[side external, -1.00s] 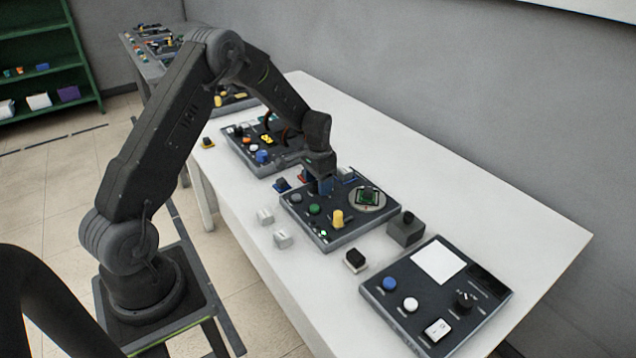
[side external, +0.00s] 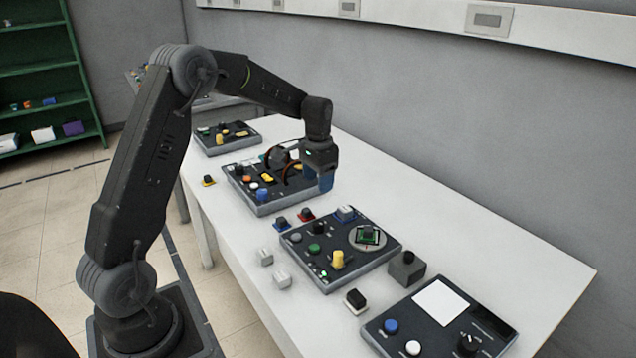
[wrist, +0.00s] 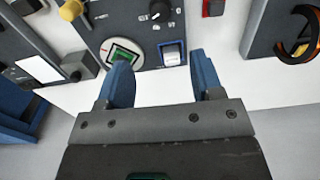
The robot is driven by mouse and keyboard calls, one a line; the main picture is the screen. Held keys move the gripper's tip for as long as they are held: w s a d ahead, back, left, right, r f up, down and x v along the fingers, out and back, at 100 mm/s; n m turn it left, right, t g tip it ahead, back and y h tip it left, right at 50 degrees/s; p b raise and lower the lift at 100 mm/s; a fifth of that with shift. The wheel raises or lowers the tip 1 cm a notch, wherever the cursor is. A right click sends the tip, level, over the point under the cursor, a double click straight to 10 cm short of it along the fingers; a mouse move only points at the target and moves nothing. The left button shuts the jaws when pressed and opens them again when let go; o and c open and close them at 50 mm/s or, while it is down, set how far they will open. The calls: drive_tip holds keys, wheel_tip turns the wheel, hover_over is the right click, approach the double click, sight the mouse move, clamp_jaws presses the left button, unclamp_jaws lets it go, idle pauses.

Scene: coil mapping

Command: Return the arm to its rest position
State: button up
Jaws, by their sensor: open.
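My gripper (side external: 326,181) hangs above the table, over the gap between the middle panel and the coil panel behind it. In the wrist view my gripper (wrist: 162,80) shows two blue fingers spread apart with nothing between them. The middle dark panel (side external: 318,272) carries a round disc with a green square piece (side external: 367,235), a yellow knob (side external: 338,259) and a green button. In the wrist view the green piece (wrist: 124,55) lies on its disc just beyond the left finger. A white rocker switch (wrist: 171,57) sits beyond the gap between the fingers.
Behind stands a panel (side external: 262,208) with dark and orange coils. A nearer panel (side external: 470,300) has a white square. Small loose blocks, including a black-and-white one (side external: 356,300) and a dark grey box (side external: 407,267), lie around. The table's right side (side external: 520,265) is clear.

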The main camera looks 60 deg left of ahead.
drive_tip(key=s+d+r+t, duration=0.2)
drive_tip(key=s+d+r, duration=0.3)
drive_tip(key=d+r, duration=0.25)
drive_tip(key=s+d+r+t, duration=0.1)
drive_tip(key=s+d+r, duration=0.1)
drive_tip(key=s+d, duration=0.4)
drive_tip(key=s+d+r+t, duration=0.2)
drive_tip(key=s+d, duration=0.4)
drive_tip(key=s, duration=0.8)
drive_tip(key=shift+s+r+t, duration=0.3)
drive_tip(key=shift+s+r, duration=0.05)
drive_tip(key=shift+r, duration=0.1)
